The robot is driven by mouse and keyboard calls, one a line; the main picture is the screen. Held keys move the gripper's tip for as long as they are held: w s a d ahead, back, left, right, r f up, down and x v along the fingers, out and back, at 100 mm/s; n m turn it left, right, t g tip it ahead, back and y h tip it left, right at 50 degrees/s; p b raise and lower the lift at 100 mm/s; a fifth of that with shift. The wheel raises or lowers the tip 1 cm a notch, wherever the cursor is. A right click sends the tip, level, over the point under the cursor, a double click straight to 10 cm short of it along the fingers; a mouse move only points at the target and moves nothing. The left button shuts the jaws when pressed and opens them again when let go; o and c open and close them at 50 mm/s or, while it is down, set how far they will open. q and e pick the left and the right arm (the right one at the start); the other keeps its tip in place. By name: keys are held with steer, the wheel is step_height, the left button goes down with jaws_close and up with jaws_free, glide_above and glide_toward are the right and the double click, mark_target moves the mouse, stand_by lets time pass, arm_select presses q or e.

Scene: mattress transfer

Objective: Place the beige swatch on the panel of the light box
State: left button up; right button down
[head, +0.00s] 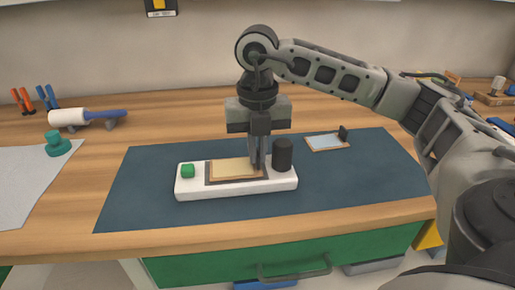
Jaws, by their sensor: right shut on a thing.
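The beige swatch (232,168) is flat and brown-edged. It lies over the dark panel (262,181) on top of the white light box (235,189); I cannot tell whether it rests fully on it. My right gripper (259,165) points down from above and is shut at the swatch's right end, where its fingers hide what they grip. The light box has a green button (187,171) at its left end and a black cylinder (282,154) at its right end, close beside my fingers. My left gripper is not in view.
The box stands on a dark blue mat (140,205) on a wooden bench. A pale blue swatch with a dark tab (327,143) lies at the mat's back right. A white roller (70,117), a green knob (58,146) and a grey sheet (28,180) are left. The mat's right side is clear.

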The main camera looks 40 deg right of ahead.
steer(key=shift+f, duration=0.2)
steer(key=c, duration=1.9)
jaws_free()
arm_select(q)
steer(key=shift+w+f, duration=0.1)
arm_select(e)
steer(key=shift+r, duration=0.45)
arm_select(q)
steer(key=p, duration=0.1)
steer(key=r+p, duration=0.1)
steer(key=p, duration=0.1)
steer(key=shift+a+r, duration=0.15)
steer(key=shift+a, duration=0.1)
arm_select(e)
step_height(320, 180, up, 12)
steer(key=shift+f, duration=0.2)
